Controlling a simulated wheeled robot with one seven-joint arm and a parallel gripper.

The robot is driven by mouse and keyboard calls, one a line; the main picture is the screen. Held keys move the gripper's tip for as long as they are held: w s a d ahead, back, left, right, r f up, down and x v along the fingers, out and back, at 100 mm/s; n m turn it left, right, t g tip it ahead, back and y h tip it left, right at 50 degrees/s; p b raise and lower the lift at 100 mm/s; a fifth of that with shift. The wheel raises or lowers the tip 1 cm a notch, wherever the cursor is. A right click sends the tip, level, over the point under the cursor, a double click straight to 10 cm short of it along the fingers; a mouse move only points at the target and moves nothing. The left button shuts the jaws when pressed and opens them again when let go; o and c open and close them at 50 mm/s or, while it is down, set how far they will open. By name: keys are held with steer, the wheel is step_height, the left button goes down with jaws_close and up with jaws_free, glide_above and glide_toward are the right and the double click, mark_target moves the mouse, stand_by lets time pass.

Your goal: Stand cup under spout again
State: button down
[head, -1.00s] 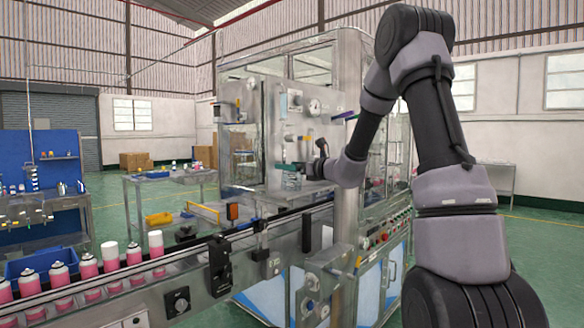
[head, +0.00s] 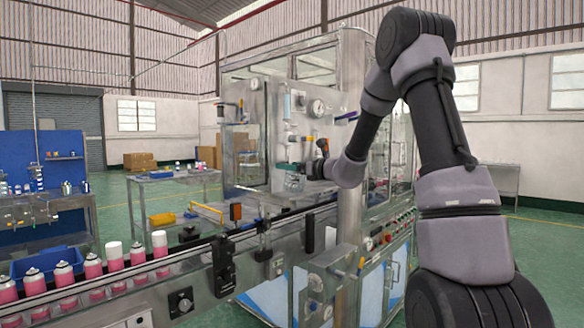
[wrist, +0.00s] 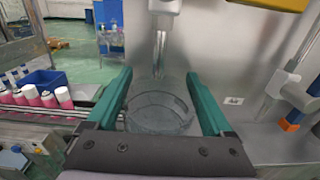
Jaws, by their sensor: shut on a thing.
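The clear cup (wrist: 160,112) is between the two green fingers of my gripper (wrist: 162,100) in the wrist view. The gripper is shut on its sides, and the cup looks upright and empty. A metal spout (wrist: 159,52) comes down the machine's panel just beyond and above the cup's rim. In the head view the cup (head: 295,182) is small, at the panel of the machine, with my gripper (head: 291,166) around it. I cannot tell whether the cup's base rests on anything.
The steel machine panel (head: 282,115) with gauges and valves stands directly behind the cup. A conveyor (head: 150,275) with several pink cans runs below at left.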

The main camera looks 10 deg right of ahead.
steer(key=shift+w+a+r, duration=0.1)
steer(key=shift+w+a, duration=0.1)
steer(key=shift+a, duration=0.35)
steer(key=shift+w+a, duration=0.2)
steer(key=shift+a, duration=0.4)
stand_by(0.4)
jaws_free()
steer(key=v, duration=1.1)
steer(key=shift+d+f, duration=0.25)
steer(key=shift+d, duration=0.2)
